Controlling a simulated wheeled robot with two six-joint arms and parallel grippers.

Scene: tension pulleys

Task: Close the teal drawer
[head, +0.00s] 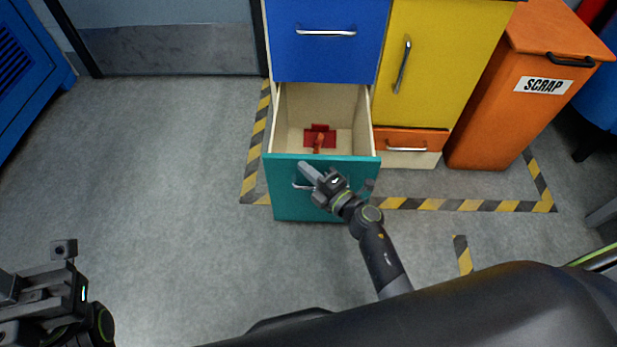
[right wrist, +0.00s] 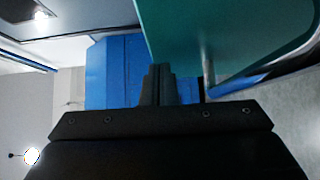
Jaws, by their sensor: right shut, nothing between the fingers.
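The teal drawer (head: 290,205) is pulled well out of the cabinet, below the blue drawer. A red and orange object (head: 319,136) lies inside it. Its silver handle (head: 298,185) is partly hidden behind my right gripper (head: 305,168). My right gripper is shut and empty, with its fingertips at the upper part of the teal front; I cannot tell whether they touch. In the right wrist view, the shut fingers (right wrist: 160,85) are beside the teal panel (right wrist: 220,30), and the handle (right wrist: 208,72) is just to their right. My left gripper (head: 40,285) is at the lower left, away from the cabinet; its fingers are unclear.
A blue drawer (head: 320,55) is above and a yellow door (head: 440,50) is at right, over an orange drawer (head: 425,140). An orange scrap bin (head: 500,130) stands further right. Striped floor tape (head: 430,204) surrounds the cabinet. Floor at left is clear.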

